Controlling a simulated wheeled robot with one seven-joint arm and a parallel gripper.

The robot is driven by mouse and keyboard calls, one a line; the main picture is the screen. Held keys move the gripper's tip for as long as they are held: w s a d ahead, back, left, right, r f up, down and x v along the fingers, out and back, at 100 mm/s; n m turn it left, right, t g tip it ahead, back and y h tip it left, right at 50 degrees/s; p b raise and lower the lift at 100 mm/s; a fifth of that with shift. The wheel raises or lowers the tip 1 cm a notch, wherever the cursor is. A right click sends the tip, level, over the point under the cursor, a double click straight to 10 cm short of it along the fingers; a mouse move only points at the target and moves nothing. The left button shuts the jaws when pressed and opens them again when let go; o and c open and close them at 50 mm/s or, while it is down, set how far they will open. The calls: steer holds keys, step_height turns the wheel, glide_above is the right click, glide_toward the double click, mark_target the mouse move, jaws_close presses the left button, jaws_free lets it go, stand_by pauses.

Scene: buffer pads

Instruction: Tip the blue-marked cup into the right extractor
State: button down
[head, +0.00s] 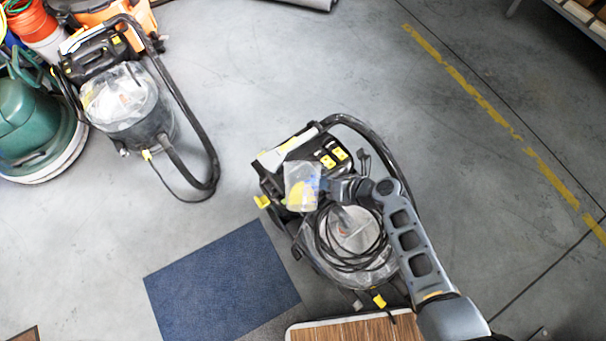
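The right extractor (345,268) stands on the grey floor near the middle of the head view, with a black body, yellow buttons, a clear round tank and a coiled black cable. A translucent cup (301,184) with yellowish contents and a small blue mark shows over the extractor's black top. My gripper (325,188) is at the cup's right side, and the cup seems held there above the machine. The cup looks tilted. The fingers are mostly hidden behind or against the cup. My arm covers the extractor's right side.
A second extractor (125,98) stands at the upper left beside a green floor machine (28,120). A blue mat (222,285) lies left of the right extractor. A wood-topped surface (355,330) is at the bottom edge. The floor at upper middle is clear.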

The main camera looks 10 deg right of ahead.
steer(key=shift+s+r+m+g+p, duration=0.15)
steer(key=shift+r+m+g+p, duration=0.35)
steer(key=shift+p, duration=1)
steer(key=shift+s+a+f+g+p, duration=0.1)
steer(key=shift+s+f+g+p, duration=0.1)
steer(key=shift+f+g+p, duration=0.45)
stand_by(0.7)
steer(key=n+t+b, duration=0.1)
steer(key=t+b, duration=0.1)
steer(key=b, duration=0.3)
steer(key=w+t+b, duration=0.1)
steer(key=t+b, duration=0.1)
steer(key=b, duration=0.2)
steer(key=shift+w+d+r+n+b, duration=0.1)
steer(key=shift+w+d+n+b, duration=0.1)
steer(key=shift+n+b, duration=0.2)
steer(key=r+t+b, duration=0.1)
steer(key=b, duration=0.3)
steer(key=shift+w+n+b, duration=0.1)
steer(key=shift+n+b, duration=0.2)
steer(key=shift+n, duration=0.1)
steer(key=t+b, duration=0.1)
steer(key=b, duration=0.2)
steer(key=s+n+t+b, duration=0.1)
steer(key=b, duration=0.3)
steer(key=shift+s+f+t+y, duration=0.15)
steer(key=shift+f+t+y, duration=0.15)
steer(key=shift+t, duration=0.05)
